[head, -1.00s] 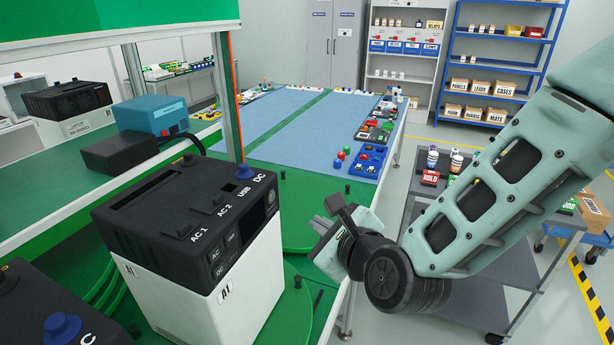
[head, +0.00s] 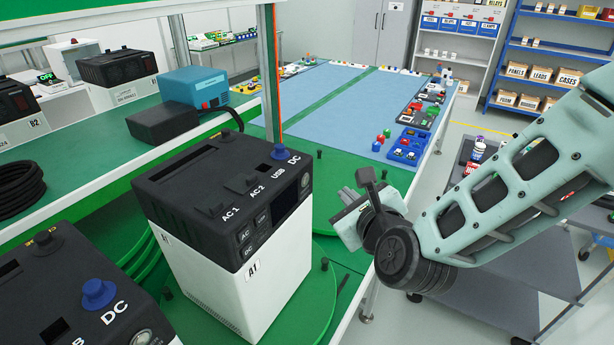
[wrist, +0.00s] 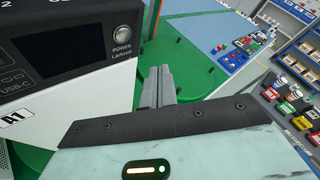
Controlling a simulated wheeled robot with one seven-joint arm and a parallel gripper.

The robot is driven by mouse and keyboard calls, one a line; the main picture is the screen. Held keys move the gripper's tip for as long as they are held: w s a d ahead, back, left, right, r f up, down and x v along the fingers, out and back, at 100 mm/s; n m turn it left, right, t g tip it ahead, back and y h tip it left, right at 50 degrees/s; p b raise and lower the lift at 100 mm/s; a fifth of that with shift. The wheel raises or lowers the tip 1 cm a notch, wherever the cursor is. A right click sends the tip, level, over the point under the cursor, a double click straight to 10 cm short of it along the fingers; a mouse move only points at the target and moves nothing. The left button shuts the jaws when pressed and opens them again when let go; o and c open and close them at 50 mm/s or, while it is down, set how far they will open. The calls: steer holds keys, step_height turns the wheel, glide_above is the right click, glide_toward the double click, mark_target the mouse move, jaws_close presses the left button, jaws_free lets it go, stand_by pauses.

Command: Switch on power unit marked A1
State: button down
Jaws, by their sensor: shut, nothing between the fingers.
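The power unit marked A1 (head: 230,240) is a white box with a black top, standing on the green turntable in the head view. Its top carries switches labelled AC 1, AC 2 and USB, and a blue knob (head: 281,151) by the DC label. In the wrist view its front face shows a dark display (wrist: 57,47) and a round silver button (wrist: 122,36) labelled POWER. My gripper's shut, empty fingers (wrist: 158,88) are right of that button, apart from the unit. In the head view my gripper (head: 347,205) is right of the unit, its fingertips partly hidden.
Another black unit (head: 75,290) with a blue DC knob stands at the lower left. A blue-topped table (head: 330,100) with parts trays lies beyond.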

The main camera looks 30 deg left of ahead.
mark_target(310, 178)
steer(key=shift+w+a, duration=0.2)
steer(key=shift+a, duration=2.5)
steer(key=shift+a+f, duration=0.1)
steer(key=shift+a, duration=0.05)
steer(key=shift+a+b, duration=0.25)
steer(key=shift+b, duration=0.25)
steer(key=shift+a, duration=0.35)
stand_by(0.5)
steer(key=shift+d+b, duration=0.7)
steer(key=shift+d, duration=0.05)
steer(key=shift+d, duration=0.1)
